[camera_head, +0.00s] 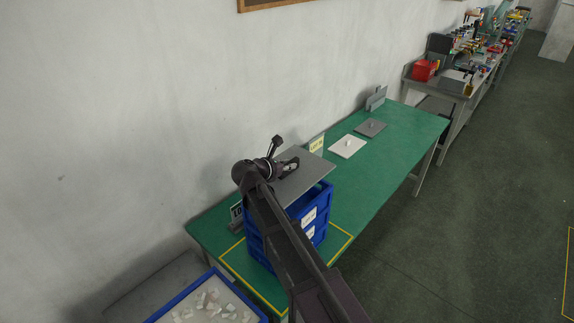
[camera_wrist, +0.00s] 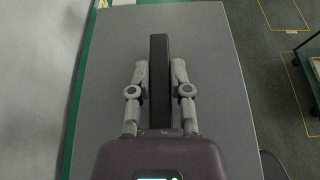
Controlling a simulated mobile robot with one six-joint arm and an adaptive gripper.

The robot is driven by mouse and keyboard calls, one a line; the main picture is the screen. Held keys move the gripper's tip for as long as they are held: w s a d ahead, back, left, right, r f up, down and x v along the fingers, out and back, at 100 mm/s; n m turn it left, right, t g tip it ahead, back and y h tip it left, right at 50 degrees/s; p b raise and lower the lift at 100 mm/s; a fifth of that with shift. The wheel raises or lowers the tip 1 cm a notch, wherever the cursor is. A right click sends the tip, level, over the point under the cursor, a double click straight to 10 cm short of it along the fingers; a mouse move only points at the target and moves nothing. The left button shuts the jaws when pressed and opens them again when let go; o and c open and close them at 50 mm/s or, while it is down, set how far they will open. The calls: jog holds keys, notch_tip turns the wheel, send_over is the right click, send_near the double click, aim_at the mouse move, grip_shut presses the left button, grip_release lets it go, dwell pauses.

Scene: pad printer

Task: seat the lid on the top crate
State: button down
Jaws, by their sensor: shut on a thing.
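A flat grey lid (camera_head: 313,168) is held over the blue crates (camera_head: 322,196), which are stacked on the green table. Part of the top crate's open inside shows below the lid's right edge, and the lid looks out of line with the crate. My gripper (camera_head: 291,165) is above the lid. In the wrist view, my gripper (camera_wrist: 159,75) is shut on the dark upright handle (camera_wrist: 159,50) of the lid (camera_wrist: 210,50), which fills most of that picture. My arm hides part of the crates. I cannot tell the exact gap between lid and crate.
The green table (camera_head: 405,130) carries a white plate (camera_head: 347,146), a grey plate (camera_head: 370,128) and a small yellow sign (camera_head: 317,143) behind the crates. Yellow lines mark the area around the stack. A blue-rimmed tray (camera_head: 190,287) of white pieces stands at lower left.

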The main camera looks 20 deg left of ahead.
aim_at(273, 184)
jog(key=shift+f+b, duration=2.7)
jog(key=shift+f, duration=0.25)
jog(key=shift+f+b, duration=1.3)
jog(key=shift+f, duration=0.05)
jog(key=shift+c, duration=2.4)
grip_release()
jog(key=shift+s+r, duration=0.15)
jog(key=shift+p+v, duration=1.45)
jog(key=shift+v, duration=2.15)
jog(key=shift+a, duration=0.1)
jog(key=shift+r, duration=0.15)
jog(key=shift+r+p, duration=1.85)
jog(key=shift+p, duration=0.2)
